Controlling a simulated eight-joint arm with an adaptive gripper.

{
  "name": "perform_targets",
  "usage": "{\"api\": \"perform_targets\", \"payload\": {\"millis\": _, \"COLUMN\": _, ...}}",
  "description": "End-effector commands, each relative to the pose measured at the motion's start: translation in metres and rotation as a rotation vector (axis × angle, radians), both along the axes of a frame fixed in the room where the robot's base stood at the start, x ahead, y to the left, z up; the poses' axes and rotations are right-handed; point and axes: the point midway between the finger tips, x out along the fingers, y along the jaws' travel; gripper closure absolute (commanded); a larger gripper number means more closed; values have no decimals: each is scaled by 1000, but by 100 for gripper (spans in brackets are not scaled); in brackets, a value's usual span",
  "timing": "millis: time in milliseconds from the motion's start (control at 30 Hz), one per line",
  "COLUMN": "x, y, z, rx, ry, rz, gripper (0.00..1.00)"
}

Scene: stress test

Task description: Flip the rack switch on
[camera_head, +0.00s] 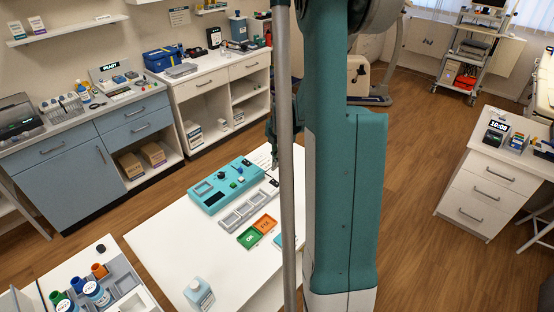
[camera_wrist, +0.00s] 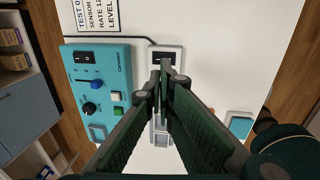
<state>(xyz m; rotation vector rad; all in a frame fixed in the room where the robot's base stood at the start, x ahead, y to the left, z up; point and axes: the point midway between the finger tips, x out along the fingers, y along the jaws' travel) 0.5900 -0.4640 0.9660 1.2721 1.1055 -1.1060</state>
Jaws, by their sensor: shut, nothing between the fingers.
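A teal control panel (camera_head: 212,193) lies on the white table; it also shows at the left of the wrist view (camera_wrist: 68,85). It bears a black rocker switch (camera_wrist: 87,58), a blue slider, a dark knob, and green and white buttons. A small pale unit with a black part (camera_wrist: 163,53) lies right of the panel, with a dark cable leading to it. Which of these is the rack switch I cannot tell. My gripper (camera_wrist: 166,70) is shut and empty, its fingertips over the pale unit and partly hiding it. I cannot tell whether they touch.
A grey slotted tray (camera_head: 226,222) and green and orange pads (camera_head: 250,237) lie in front of the panel. A printed sheet (camera_wrist: 98,14) lies beyond the panel. White tabletop (camera_head: 160,245) is clear on the left.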

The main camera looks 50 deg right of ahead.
Motion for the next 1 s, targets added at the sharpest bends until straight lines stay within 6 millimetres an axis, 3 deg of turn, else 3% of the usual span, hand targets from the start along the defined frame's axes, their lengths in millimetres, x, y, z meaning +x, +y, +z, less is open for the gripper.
{"api": "perform_targets", "payload": {"millis": 600, "x": 11, "y": 0, "z": -73, "rx": 0, "ry": 0, "rz": 0, "gripper": 100}}
{"api": "perform_targets", "payload": {"millis": 1000, "x": 14, "y": 0, "z": -94, "rx": 0, "ry": 0, "rz": 0, "gripper": 100}}
